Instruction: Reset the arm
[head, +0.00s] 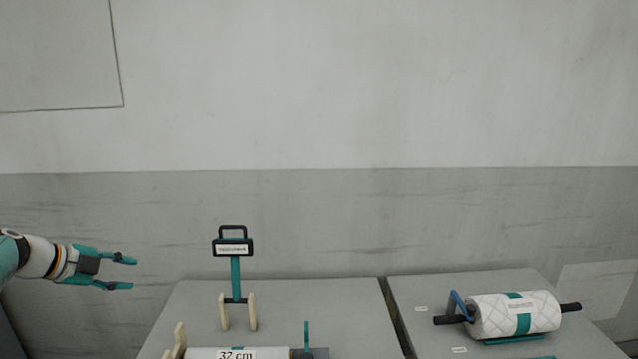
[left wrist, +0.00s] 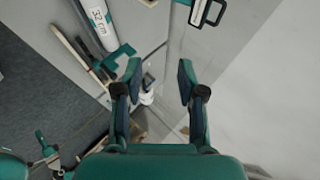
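My left gripper (head: 124,273) reaches in from the left in the head view. Its two teal fingers are apart with nothing between them, and it is in the air left of the near table. In the left wrist view the open fingers (left wrist: 158,85) show from behind, also empty.
A grey table (head: 330,300) holds a teal stand with a black-framed handle (head: 233,242) and a white roll marked 32 cm (head: 205,353). A second table (head: 420,330) at the right holds a quilted white roll (head: 490,318) with dark handles. A wall stands behind.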

